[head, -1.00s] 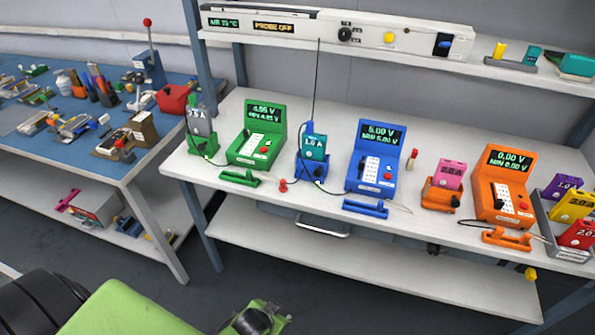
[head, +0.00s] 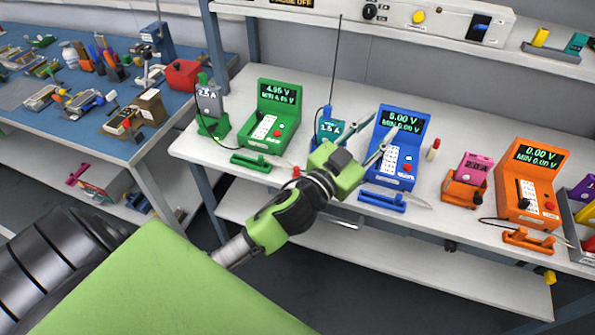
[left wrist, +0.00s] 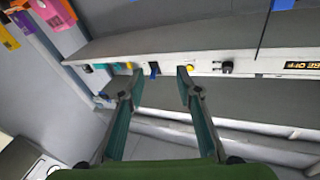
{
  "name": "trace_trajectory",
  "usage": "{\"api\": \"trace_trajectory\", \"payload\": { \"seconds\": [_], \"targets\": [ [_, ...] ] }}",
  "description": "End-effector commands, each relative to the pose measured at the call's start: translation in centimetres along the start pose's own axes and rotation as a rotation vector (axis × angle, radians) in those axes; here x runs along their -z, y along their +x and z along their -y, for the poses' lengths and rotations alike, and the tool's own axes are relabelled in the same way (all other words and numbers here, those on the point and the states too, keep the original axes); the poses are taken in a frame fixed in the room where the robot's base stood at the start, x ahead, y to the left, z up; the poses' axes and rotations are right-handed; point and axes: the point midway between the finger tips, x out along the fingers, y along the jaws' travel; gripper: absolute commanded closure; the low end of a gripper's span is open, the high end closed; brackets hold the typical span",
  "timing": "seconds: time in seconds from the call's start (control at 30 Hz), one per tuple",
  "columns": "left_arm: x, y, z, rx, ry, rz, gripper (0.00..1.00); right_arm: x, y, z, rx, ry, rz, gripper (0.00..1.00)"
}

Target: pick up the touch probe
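My left gripper (head: 382,137) is open and empty, reaching over the bench in front of the blue meter (head: 408,122). Its two fingers stand well apart in the left wrist view (left wrist: 160,80). I cannot tell for certain which piece is the touch probe. Low holders lie before the meters: a green holder (head: 250,162), a blue holder (head: 381,201) with a pale pointed piece (head: 418,202) at its right, and an orange holder (head: 527,241). A small red-and-white piece (head: 433,149) stands right of the blue meter. My right gripper is out of view.
A green meter (head: 277,112) and an orange meter (head: 533,170) flank the blue one. The teal cell (head: 330,130) is partly behind my gripper. A pink cell (head: 474,166) stands in an orange stand.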

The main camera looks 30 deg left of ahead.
Motion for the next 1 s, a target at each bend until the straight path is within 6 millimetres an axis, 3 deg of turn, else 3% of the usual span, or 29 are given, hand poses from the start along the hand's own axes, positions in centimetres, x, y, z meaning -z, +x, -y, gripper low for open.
{"api": "trace_trajectory", "payload": {
  "seconds": [0.03,0.1,0.23,0.37,0.5,0.57,0.67,0.8,0.9,1.0],
  "targets": [
    [3.5,1.3,-1.3,-0.077,0.034,-0.122,0.68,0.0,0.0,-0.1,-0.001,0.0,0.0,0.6],
    [7.5,2.0,-4.0,-0.21,0.074,-0.265,0.68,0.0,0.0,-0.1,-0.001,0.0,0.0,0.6],
    [11.7,1.3,-9.6,-0.509,0.179,-0.436,0.68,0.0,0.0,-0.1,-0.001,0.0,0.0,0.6],
    [11.2,-0.8,-14.2,-0.838,0.316,-0.461,0.68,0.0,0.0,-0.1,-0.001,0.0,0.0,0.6],
    [6.5,-2.9,-15.5,-1.162,0.49,-0.302,0.68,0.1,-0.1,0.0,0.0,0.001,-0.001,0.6],
    [3.8,-3.6,-14.4,-1.275,0.568,-0.176,0.68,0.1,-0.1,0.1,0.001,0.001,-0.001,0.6],
    [-0.8,-4.5,-10.4,-1.405,0.687,0.101,0.68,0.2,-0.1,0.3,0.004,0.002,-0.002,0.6],
    [-5.3,-5.7,-1.2,-1.441,0.802,0.578,0.68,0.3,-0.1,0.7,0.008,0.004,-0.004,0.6],
    [-6.2,-6.9,5.6,-1.379,0.832,0.89,0.68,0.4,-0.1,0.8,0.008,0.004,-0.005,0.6],
    [-6.1,-8.1,10.7,-1.295,0.833,1.119,0.68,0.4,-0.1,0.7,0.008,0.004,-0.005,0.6]
  ]
}}
